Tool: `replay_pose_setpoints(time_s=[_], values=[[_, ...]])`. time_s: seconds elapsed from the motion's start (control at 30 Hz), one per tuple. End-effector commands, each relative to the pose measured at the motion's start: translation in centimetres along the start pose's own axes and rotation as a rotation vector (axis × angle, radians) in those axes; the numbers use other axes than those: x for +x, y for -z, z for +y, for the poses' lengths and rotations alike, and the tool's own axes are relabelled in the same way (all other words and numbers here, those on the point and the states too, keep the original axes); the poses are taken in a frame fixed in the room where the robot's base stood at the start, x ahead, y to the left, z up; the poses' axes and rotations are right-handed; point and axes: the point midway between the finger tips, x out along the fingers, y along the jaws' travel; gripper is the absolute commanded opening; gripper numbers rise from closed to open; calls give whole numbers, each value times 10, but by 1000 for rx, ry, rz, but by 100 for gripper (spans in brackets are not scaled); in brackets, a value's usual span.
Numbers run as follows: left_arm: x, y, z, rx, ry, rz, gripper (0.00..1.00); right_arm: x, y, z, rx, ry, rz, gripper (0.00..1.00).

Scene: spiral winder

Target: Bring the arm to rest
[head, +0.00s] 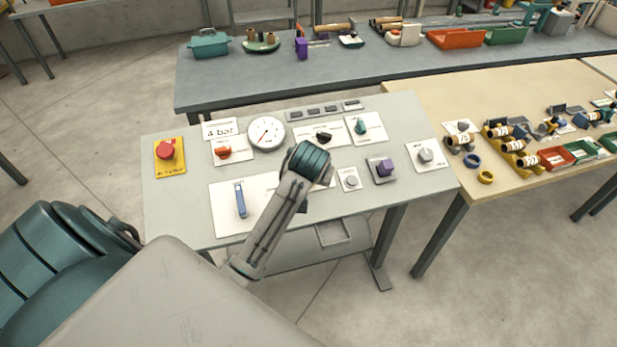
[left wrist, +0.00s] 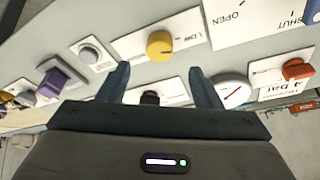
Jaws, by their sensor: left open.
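My left arm (head: 270,228) reaches up over the grey control table (head: 160,214). Its teal wrist joint (head: 308,160) covers the middle of the panel, and the gripper itself is hidden behind it in the head view. In the left wrist view my left gripper (left wrist: 162,88) is open, fingers apart. A yellow knob (left wrist: 160,46) shows just beyond and between the fingertips; I cannot tell how near it is. A black knob (left wrist: 150,98) is partly hidden by the gripper body. I see nothing held. My right gripper is not in view.
The panel carries a red stop button (head: 166,150), orange knob (head: 223,152), gauge (head: 266,134), blue lever (head: 241,200), green knob (head: 361,127), purple knob (head: 385,168) and grey knob (head: 426,155). A wooden bench (head: 420,100) with parts stands right; a grey bench (head: 215,88) stands behind.

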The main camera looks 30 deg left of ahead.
Motion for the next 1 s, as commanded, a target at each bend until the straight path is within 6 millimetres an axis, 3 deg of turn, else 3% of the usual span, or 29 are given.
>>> replay_pose_setpoints(time_s=[0.23,0.8,0.9,1.0], values=[[-22,0,0,0,-1,1,59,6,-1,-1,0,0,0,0],[-23,-2,0,2,-1,-2,59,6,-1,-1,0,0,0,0],[-21,-17,-1,21,-7,-12,59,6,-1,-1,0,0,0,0],[-20,-51,-4,67,-27,-36,59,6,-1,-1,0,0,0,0]])
